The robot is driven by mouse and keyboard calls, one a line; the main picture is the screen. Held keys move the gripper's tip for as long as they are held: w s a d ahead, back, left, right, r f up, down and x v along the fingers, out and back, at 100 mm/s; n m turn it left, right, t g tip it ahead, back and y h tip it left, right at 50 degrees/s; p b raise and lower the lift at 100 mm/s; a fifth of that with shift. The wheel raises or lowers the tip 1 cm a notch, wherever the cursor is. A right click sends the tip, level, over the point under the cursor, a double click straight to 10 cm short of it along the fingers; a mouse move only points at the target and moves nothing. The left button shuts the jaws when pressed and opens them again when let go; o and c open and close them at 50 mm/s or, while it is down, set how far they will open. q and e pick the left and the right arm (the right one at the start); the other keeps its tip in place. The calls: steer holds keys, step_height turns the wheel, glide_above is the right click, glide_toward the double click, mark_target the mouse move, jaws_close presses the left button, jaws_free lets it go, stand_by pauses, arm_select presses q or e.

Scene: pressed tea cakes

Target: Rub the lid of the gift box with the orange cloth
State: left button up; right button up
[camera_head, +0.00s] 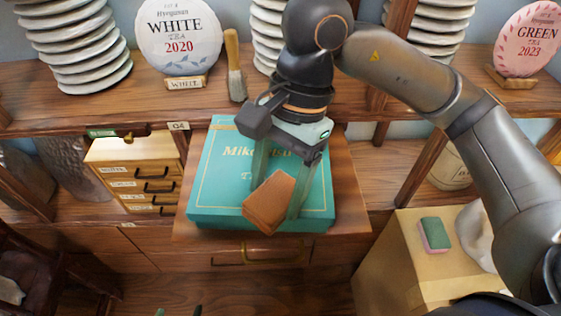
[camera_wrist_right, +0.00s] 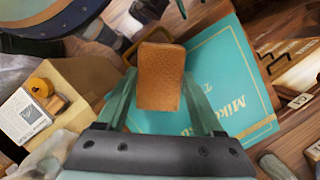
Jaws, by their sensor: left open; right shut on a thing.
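The teal gift box (camera_head: 212,172) lies on the wooden drawer ledge, with gold lettering partly hidden behind my right gripper. I cannot tell whether the cloth touches the lid.
A small drawer cabinet (camera_head: 135,172) stands left of the box. A brush (camera_head: 235,68) and the white tea cake (camera_head: 180,38) stand on the shelf behind. A green and pink sponge (camera_head: 434,234) lies on a carton (camera_head: 395,262) at right. Wooden shelf posts flank the box.

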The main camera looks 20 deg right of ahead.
steer(key=r, duration=0.1)
steer(key=r+p, duration=0.1)
steer(key=shift+s+a+r, duration=0.2)
steer(key=shift+s+r, duration=0.15)
steer(key=shift+w+d+r+p, duration=0.15)
steer(key=shift+w+r+p, duration=0.1)
steer(key=shift+r+p, duration=0.3)
step_height(320, 180, up, 2)
steer(key=shift+s+r+p, duration=0.1)
steer(key=shift+r+p, duration=0.05)
steer(key=shift+p, duration=0.5)
steer(key=shift+r+p, duration=0.55)
steer(key=shift+r, duration=0.4)
arm_select(q)
steer(key=a+r, duration=0.1)
steer(key=s+a+r, duration=0.1)
steer(key=r, duration=0.1)
steer(key=shift+w, duration=0.1)
